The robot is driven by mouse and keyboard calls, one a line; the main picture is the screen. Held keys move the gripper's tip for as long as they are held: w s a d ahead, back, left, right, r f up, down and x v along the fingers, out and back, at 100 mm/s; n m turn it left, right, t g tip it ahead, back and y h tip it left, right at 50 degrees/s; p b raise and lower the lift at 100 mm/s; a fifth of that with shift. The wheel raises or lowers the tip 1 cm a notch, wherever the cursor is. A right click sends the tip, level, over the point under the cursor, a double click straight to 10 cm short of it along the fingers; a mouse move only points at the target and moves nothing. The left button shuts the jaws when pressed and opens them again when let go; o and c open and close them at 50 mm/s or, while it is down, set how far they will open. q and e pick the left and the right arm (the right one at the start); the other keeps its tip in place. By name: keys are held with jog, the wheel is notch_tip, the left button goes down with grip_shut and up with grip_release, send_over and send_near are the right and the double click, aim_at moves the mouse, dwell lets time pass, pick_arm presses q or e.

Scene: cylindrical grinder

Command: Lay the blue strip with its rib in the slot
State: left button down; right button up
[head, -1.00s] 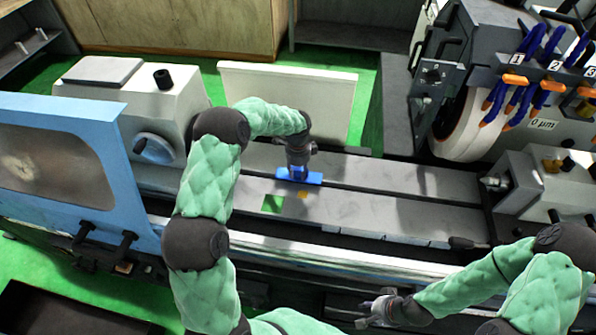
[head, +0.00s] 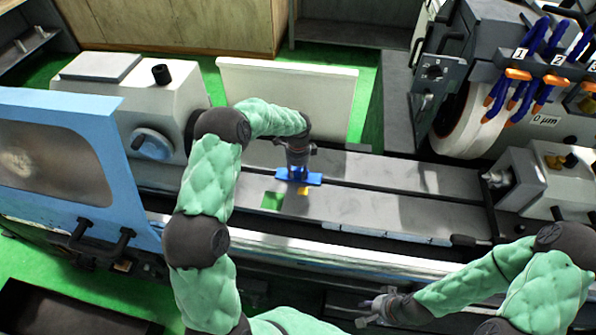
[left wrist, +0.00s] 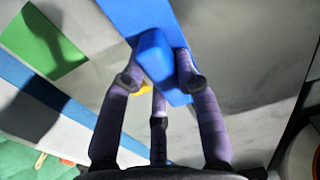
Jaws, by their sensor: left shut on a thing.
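The blue strip (head: 313,179) is over the grey machine table (head: 375,208), near the yellow patch. My left gripper (head: 298,168) comes down on it from above and is shut on its raised block. In the left wrist view my left gripper's fingers (left wrist: 160,82) grip the block (left wrist: 156,52), with the flat blue strip (left wrist: 122,12) beneath. The rib under the strip is hidden. A dark long slot (head: 405,187) runs along the table; I cannot tell whether the strip touches it. My right gripper (head: 364,312) is empty and looks open, in front of the machine.
A green patch (head: 272,201) and a yellow patch (head: 303,191) lie on the table near the strip. The white grinding wheel guard (head: 462,125) and tailstock (head: 535,180) stand at the right. A light-blue door (head: 110,115) stands at the left. The table's right part is clear.

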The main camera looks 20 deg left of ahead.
aim_at(298, 170)
pick_arm(q)
jog(key=shift+f, duration=0.15)
jog(key=c, duration=0.8)
grip_release()
jog(key=shift+c, duration=0.2)
notch_tip(298, 170, up, 12)
